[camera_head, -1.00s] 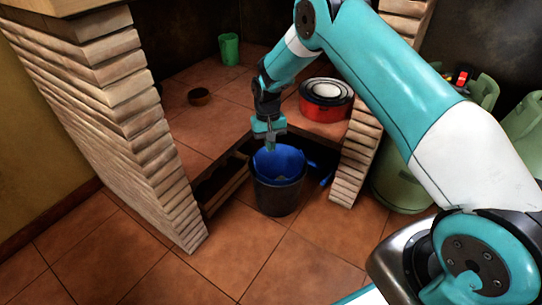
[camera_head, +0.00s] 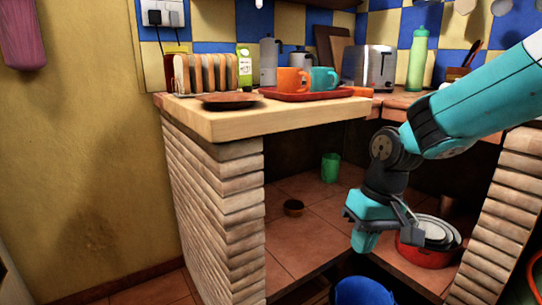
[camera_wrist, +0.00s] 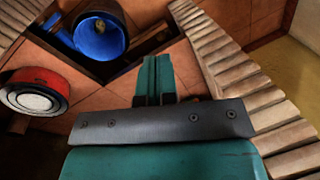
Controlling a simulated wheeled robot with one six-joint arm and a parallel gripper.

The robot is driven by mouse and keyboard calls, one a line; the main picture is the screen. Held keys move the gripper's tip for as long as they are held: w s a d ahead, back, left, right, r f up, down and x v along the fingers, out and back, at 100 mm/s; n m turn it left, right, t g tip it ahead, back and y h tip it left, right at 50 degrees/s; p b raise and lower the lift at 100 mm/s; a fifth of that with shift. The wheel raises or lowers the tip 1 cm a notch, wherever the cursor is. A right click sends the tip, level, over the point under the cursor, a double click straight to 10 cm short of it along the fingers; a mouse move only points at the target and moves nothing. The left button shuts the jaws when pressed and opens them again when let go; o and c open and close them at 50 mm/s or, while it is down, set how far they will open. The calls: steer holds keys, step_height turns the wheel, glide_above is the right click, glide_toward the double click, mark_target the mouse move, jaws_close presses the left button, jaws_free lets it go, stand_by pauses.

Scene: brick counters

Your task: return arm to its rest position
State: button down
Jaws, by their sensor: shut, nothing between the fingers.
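My arm reaches in from the right in the head view. My gripper (camera_head: 366,238) hangs in front of the opening under the counter, above and behind the blue bucket (camera_head: 362,291). In the wrist view my gripper (camera_wrist: 154,62) has its two teal fingers together with nothing between them. The blue bucket also shows in the wrist view (camera_wrist: 100,38), with something small and brownish inside it.
A red pot (camera_head: 428,250) with pale dishes stands right of my gripper. Brick pillars (camera_head: 215,215) flank the opening. A wooden counter (camera_head: 260,118) overhangs it, bearing a red tray, mugs and a toast rack.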

steer(key=s+a+r+n+y, duration=0.1)
steer(key=s+r+n, duration=0.15)
steer(key=s, duration=0.75)
steer(key=s+a+r+n+y, duration=0.1)
steer(key=s+r, duration=0.3)
steer(key=s, duration=0.6)
step_height(320, 180, up, 38)
steer(key=p, duration=3.8)
steer(key=shift+p, duration=0.3)
steer(key=shift+s, duration=0.1)
